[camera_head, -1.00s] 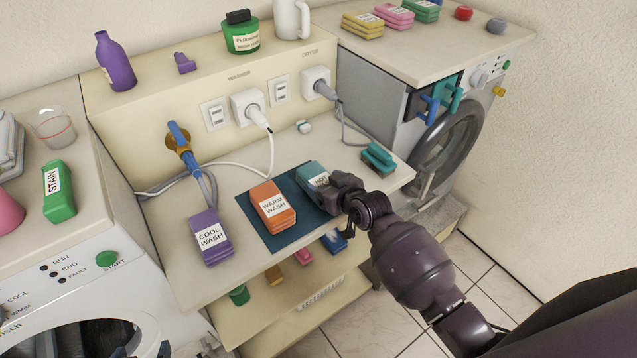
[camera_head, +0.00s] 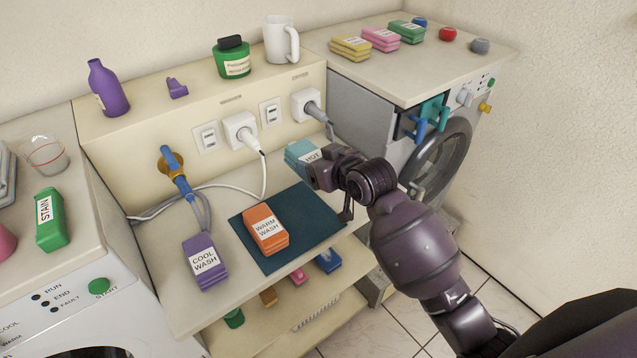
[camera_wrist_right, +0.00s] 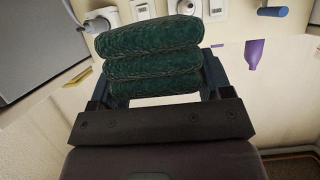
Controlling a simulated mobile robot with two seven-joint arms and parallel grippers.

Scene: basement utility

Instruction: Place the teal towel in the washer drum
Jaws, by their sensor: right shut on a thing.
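The teal towel (camera_head: 302,155), folded and with a HOT label, is held up above the shelf near the outlets. My right gripper (camera_head: 320,172) is shut on it. In the right wrist view, the folded towel (camera_wrist_right: 153,58) sits in layers between the fingers of the gripper (camera_wrist_right: 155,88). The washer (camera_head: 60,275) with the START button is at the lower left. Only the top of its round door opening (camera_head: 90,353) shows at the bottom edge; the drum inside is not visible. My left gripper is not in view.
An orange WARM WASH towel (camera_head: 265,230) lies on a dark mat (camera_head: 310,212). A purple COOL WASH towel (camera_head: 204,262) lies left of it. A blue-handled valve (camera_head: 172,168) and white cable (camera_head: 264,180) stand behind. A second machine (camera_head: 440,160) is at right.

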